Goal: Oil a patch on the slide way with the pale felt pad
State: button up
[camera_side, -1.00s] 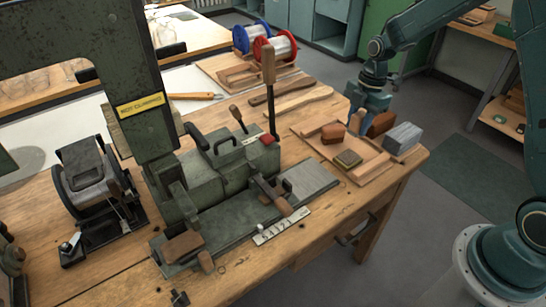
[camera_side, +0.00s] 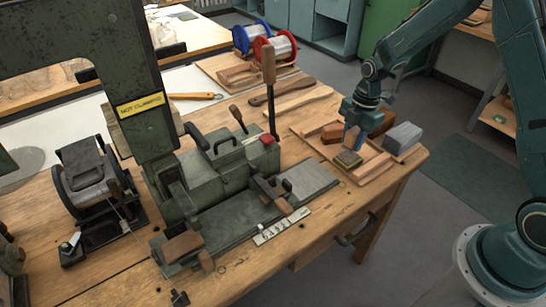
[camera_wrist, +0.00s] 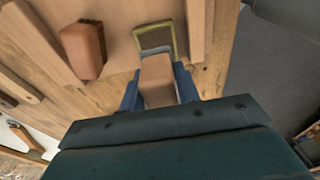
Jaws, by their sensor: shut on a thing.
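My gripper (camera_wrist: 159,88) is shut on a tan block (camera_wrist: 157,80), which I take to be the felt pad's back; a pale grey strip shows at its far edge. In the side view, my gripper (camera_side: 352,143) is over the wooden tray, right by a small square dish (camera_side: 348,159). The dish also shows in the wrist view (camera_wrist: 154,27), with a yellow-green rim and dark inside. I cannot tell whether pad and dish touch. The slide way (camera_side: 310,180), a grey metal strip, lies left of the tray, beside the green machine.
A brown block (camera_side: 331,133) lies in the tray (camera_side: 372,168); another (camera_side: 383,121) and a grey block (camera_side: 403,137) are at its right. The green machine (camera_side: 195,170), an upright lever (camera_side: 270,90) and a clamp with a brown handle (camera_side: 275,196) stand around the slide way.

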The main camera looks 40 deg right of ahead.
aim_at(351, 134)
jog(key=shift+f, duration=1.3)
jog(key=shift+f, duration=0.5)
dwell(0.7)
jog(key=shift+r, duration=0.1)
dwell(0.5)
jog(key=shift+r, duration=3.4)
jog(key=shift+a, duration=0.1)
jog(key=m, duration=0.1)
jog(key=a+m, duration=0.1)
jog(key=m, duration=0.2)
jog(key=shift+s+a+f, duration=0.2)
jog(key=shift+a, duration=0.1)
jog(key=a+m, duration=0.1)
jog(key=m, duration=0.3)
jog(key=s+a+m+t+h, duration=0.1)
jog(key=a+m, duration=0.1)
jog(key=m, duration=0.3)
jog(key=s+a+f+m, duration=0.1)
jog(key=a+m, duration=0.1)
jog(key=m, duration=0.3)
jog(key=shift+s+f, duration=0.1)
jog(key=shift+s, duration=0.15)
